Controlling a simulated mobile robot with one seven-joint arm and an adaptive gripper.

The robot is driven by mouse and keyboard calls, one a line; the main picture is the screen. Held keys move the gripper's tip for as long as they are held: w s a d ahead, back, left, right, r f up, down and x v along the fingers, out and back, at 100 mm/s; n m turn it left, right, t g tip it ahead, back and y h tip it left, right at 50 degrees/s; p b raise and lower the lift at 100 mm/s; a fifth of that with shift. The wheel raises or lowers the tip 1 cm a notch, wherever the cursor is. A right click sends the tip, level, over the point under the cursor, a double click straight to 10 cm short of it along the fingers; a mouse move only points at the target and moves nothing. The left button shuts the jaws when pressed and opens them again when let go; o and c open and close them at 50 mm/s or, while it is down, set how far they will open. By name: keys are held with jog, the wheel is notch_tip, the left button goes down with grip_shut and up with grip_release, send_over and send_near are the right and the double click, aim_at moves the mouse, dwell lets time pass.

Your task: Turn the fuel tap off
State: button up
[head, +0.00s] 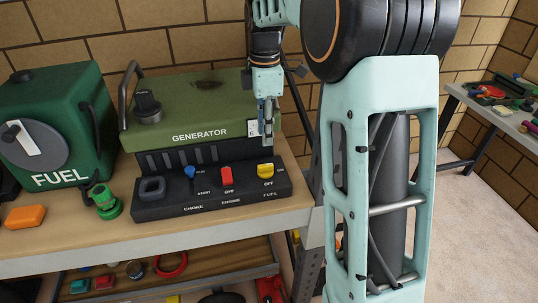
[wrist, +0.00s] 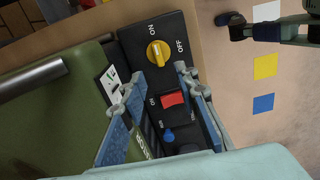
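The fuel tap is a yellow knob (head: 266,170) at the right end of the black control panel (head: 160,209) on the green generator (head: 190,105). In the wrist view the yellow knob (wrist: 158,54) sits beyond my fingertips, between the ON and OFF marks. Its raised grip appears to line up with ON, though it is small. My gripper (head: 267,128) is above and behind the knob, in front of the generator body. In the wrist view my gripper (wrist: 155,84) is open, its fingers apart with nothing between them, not touching the knob.
A green fuel can (head: 55,120), green fitting (head: 105,201) and orange block (head: 25,216) share the bench (head: 190,238). Another bench (head: 500,115) with tools stands at right.

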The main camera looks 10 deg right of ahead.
aim_at(265, 165)
notch_tip(265, 165, down, 11)
jog(key=shift+w+r+p, duration=0.1)
jog(key=shift+w+p, duration=0.05)
jog(key=shift+p, duration=0.2)
dwell(0.3)
grip_shut()
